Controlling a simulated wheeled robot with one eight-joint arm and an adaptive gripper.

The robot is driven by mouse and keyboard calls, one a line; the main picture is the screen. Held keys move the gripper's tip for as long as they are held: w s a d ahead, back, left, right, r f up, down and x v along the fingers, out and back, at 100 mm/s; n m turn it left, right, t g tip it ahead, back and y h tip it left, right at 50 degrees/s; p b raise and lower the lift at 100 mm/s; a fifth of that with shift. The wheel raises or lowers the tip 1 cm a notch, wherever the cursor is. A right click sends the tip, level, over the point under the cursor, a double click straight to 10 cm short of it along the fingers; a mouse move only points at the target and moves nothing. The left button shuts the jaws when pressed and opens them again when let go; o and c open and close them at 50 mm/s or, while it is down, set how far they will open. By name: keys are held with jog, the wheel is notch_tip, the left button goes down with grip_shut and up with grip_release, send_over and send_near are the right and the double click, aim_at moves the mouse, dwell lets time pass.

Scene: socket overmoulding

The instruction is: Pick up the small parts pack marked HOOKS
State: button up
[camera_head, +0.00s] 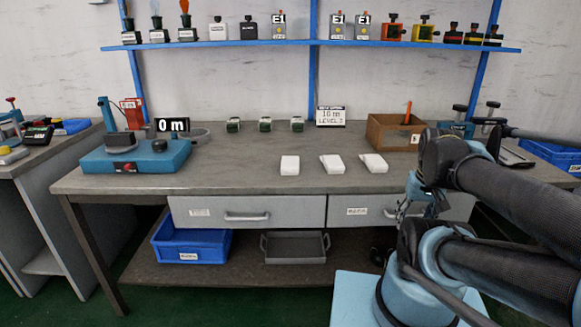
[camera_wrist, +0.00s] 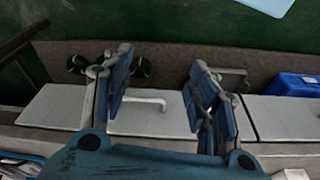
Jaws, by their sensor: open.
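Three small white packs lie apart in a row near the front of the grey workbench (camera_head: 235,178): a left pack (camera_head: 290,165), a middle pack (camera_head: 332,164) and a right pack (camera_head: 374,163). No marking can be read on them, so I cannot tell which one says HOOKS. My gripper (camera_wrist: 161,70) is open in the wrist view, with nothing between its two blue fingers. It points down in front of the bench drawers. In the head view it is mostly hidden among my arm links at the bench's front right.
A blue-based machine (camera_head: 135,155) stands at the bench's left and a wooden box (camera_head: 390,133) at the right. Three small green-and-white items stand behind the packs. A drawer handle (camera_wrist: 137,104) lies below my gripper. A blue bin (camera_head: 190,245) sits on the lower shelf.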

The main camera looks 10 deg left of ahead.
jog(key=o, duration=0.8)
jog(key=shift+w+a+r+n, duration=0.35)
jog(key=shift+w+a+r, duration=0.05)
jog(key=shift+w+r, duration=0.2)
jog(key=shift+w+a+r+n, duration=0.35)
jog(key=shift+w+r, duration=0.1)
jog(key=shift+r, duration=0.15)
notch_tip(320, 180, up, 16)
jog(key=n+g+y, duration=0.3)
jog(key=n+y, duration=0.2)
jog(key=n, duration=1.3)
send_over(291, 161)
jog(key=d, duration=0.7)
jog(key=x, duration=1.6)
jog(key=shift+w+d+f, duration=0.1)
jog(key=shift+w+f, duration=0.2)
jog(key=shift+w, duration=0.05)
